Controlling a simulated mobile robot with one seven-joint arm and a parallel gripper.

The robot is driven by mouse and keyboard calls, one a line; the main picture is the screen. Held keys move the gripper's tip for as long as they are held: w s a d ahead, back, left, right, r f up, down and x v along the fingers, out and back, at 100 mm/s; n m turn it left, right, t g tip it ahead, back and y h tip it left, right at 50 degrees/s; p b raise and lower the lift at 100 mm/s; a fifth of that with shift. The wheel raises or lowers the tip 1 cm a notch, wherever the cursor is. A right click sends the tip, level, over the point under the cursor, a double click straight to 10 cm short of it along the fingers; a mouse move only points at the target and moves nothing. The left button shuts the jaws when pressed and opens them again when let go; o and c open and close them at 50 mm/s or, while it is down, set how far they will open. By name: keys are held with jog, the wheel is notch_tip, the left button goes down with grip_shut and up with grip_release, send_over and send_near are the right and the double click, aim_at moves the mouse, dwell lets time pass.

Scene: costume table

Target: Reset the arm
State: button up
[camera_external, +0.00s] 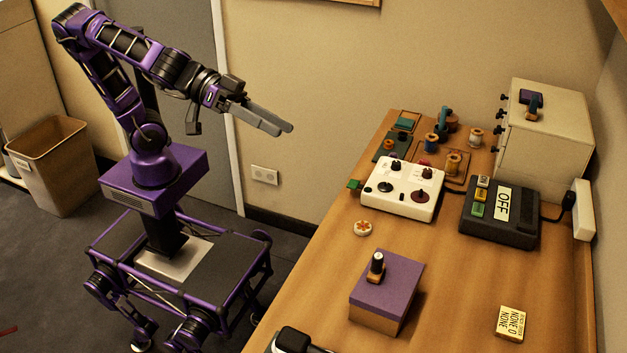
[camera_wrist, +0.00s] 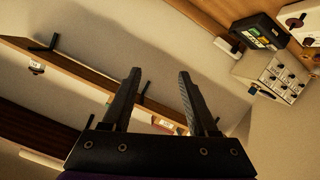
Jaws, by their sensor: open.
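My gripper (camera_external: 270,121) is raised in the air, left of the wooden table (camera_external: 300,290) and higher than its top. My purple and black arm reaches up from its base and bends over toward the right. In the wrist view the two dark fingers (camera_wrist: 159,100) stand apart with nothing between them. The gripper touches nothing that I can see.
On the table are a white control box (camera_external: 398,190), a dark box marked OFF (camera_external: 499,212), a purple-topped block (camera_external: 388,283) and several spools. A beige cabinet (camera_external: 545,135) stands at the back right. A bin (camera_external: 52,165) stands at left. A wall shelf (camera_wrist: 70,68) shows beyond my fingers.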

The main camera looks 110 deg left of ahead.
jog(key=s+a+f+m+g+y+p, duration=0.1)
jog(key=s+a+f+g+y, duration=0.15)
jog(key=s+a, duration=0.5)
jog(key=s+a+f+m+g+y+p, duration=0.15)
jog(key=s+a+f, duration=0.25)
jog(key=s+a, duration=0.4)
jog(key=s+a+f+m+g+h, duration=0.2)
jog(key=s+f+g, duration=0.3)
jog(key=s+f, duration=0.3)
jog(key=s+h, duration=0.1)
jog(key=s, duration=0.3)
jog(key=shift+s+a+f, duration=0.15)
jog(key=shift+s+f, duration=0.05)
jog(key=shift+s, duration=0.1)
